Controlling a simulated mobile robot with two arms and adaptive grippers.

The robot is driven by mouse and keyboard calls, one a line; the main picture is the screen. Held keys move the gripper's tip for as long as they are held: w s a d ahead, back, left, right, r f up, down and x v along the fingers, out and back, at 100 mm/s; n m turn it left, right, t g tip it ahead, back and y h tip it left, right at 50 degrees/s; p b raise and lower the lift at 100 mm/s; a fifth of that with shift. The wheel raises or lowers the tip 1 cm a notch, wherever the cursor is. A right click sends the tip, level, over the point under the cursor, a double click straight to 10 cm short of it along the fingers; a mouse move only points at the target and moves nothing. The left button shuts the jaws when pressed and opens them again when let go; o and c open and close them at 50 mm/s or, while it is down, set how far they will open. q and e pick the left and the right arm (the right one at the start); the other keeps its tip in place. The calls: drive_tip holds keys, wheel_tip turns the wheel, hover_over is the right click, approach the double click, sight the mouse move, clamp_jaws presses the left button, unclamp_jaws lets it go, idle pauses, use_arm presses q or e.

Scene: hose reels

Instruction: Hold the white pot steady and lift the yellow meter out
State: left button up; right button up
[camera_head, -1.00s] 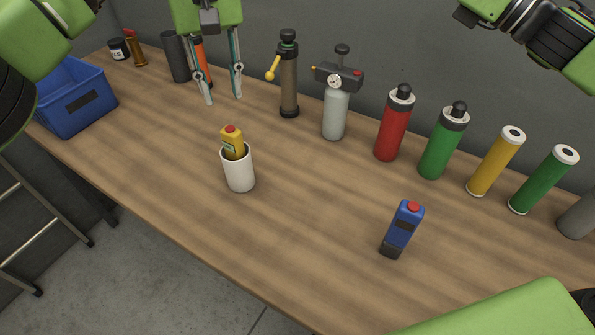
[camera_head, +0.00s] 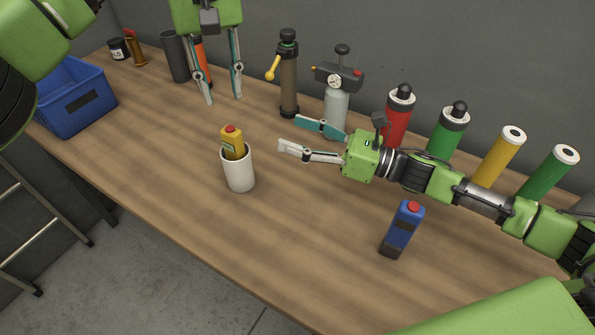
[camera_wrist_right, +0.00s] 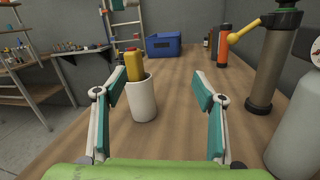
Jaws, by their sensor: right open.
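The white pot (camera_head: 239,172) stands upright on the table, and the yellow meter (camera_head: 232,145) with a red top sticks up out of it. Its lower part is hidden inside the pot. In the right wrist view the pot (camera_wrist_right: 142,101) and meter (camera_wrist_right: 133,65) are ahead, left of centre between the fingers. My right gripper (camera_head: 298,137) is open and empty to the right of the pot, pointing at it, apart from it. My left gripper (camera_head: 223,99) is open and empty, pointing down above the table behind the pot.
A blue-cased meter (camera_head: 402,230) stands at the front right, near my right arm. A brown pump with a yellow lever (camera_head: 289,81) and a grey cylinder with a gauge (camera_head: 336,110) stand behind. A blue bin (camera_head: 75,98) is at the left. The table in front of the pot is clear.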

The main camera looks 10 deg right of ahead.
sight(249, 164)
drive_tip(key=s+f+n, duration=0.1)
drive_tip(key=f, duration=0.1)
drive_tip(key=s+a+f+n+g, duration=0.1)
drive_tip(key=f, duration=0.1)
drive_tip(key=s+f+n, duration=0.1)
drive_tip(key=s+f, duration=0.1)
drive_tip(key=f, duration=0.1)
drive_tip(key=shift+s+a+g, duration=0.1)
drive_tip(key=shift+a+g, duration=0.15)
drive_tip(key=shift+g, duration=0.15)
drive_tip(key=x, duration=1.3)
drive_tip(key=shift+a, duration=0.25)
drive_tip(key=shift+c, duration=0.4)
